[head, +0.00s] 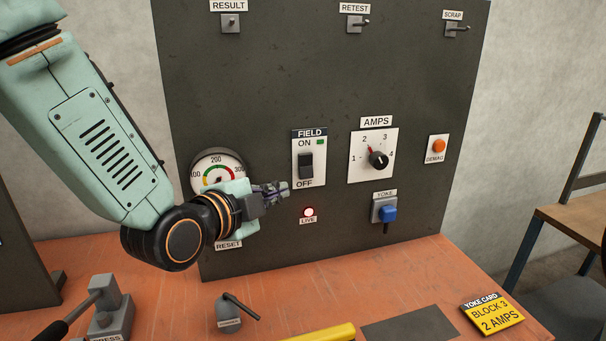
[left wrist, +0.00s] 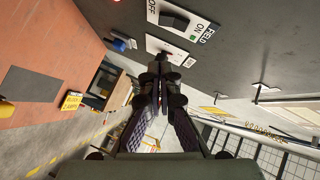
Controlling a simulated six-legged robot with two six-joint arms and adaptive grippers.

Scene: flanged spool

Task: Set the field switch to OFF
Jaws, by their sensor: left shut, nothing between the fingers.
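The field switch (head: 306,166) is a black rocker on a white plate marked FIELD, with ON above and OFF below. A small green indicator (head: 320,142) sits beside ON. Which way the rocker is tipped is hard to tell. The switch also shows at the top of the left wrist view (left wrist: 174,20). My left gripper (head: 284,188) is shut and empty, just left of and below the plate, its tips pointing right. Its closed fingers show in the left wrist view (left wrist: 160,68). My right gripper is not in view.
The red LIVE lamp (head: 309,212) glows below the switch. The AMPS knob (head: 378,160), orange DEMAG button (head: 438,146) and blue YOKE plug (head: 388,213) are to the right. The dial gauge (head: 217,165) is partly behind my left arm. A yellow yoke card (head: 492,314) lies on the bench.

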